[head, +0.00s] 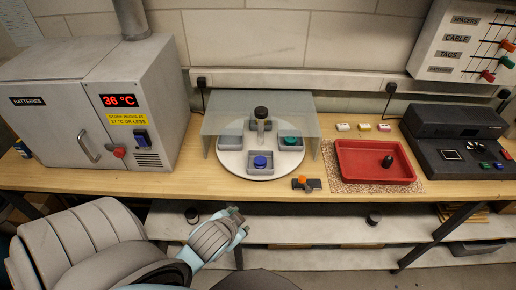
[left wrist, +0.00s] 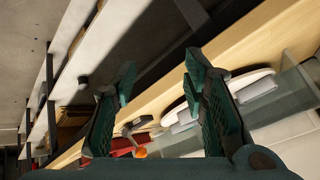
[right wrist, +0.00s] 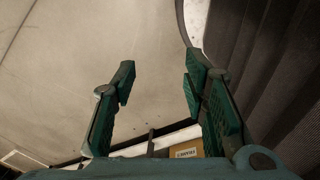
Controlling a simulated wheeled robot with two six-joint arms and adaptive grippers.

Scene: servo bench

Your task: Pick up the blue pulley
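The blue pulley (head: 260,162) sits in the front grey tray of a round white turntable (head: 232,160) in the head view. A clear cover (head: 216,122) stands over the turntable's back and sides. My left gripper (head: 238,215) is in front of the bench edge, below and nearer than the pulley, apart from it. In the left wrist view its fingers (left wrist: 160,68) are spread and empty. My right gripper shows only in the right wrist view (right wrist: 160,72), open and empty over bare floor. I cannot make out the pulley in either wrist view.
A green part (head: 291,140) sits in the turntable's right tray. A red tray (head: 345,174) holds a dark part (head: 388,161). A battery cabinet (head: 80,105) stands left, a dark device (head: 455,140) right.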

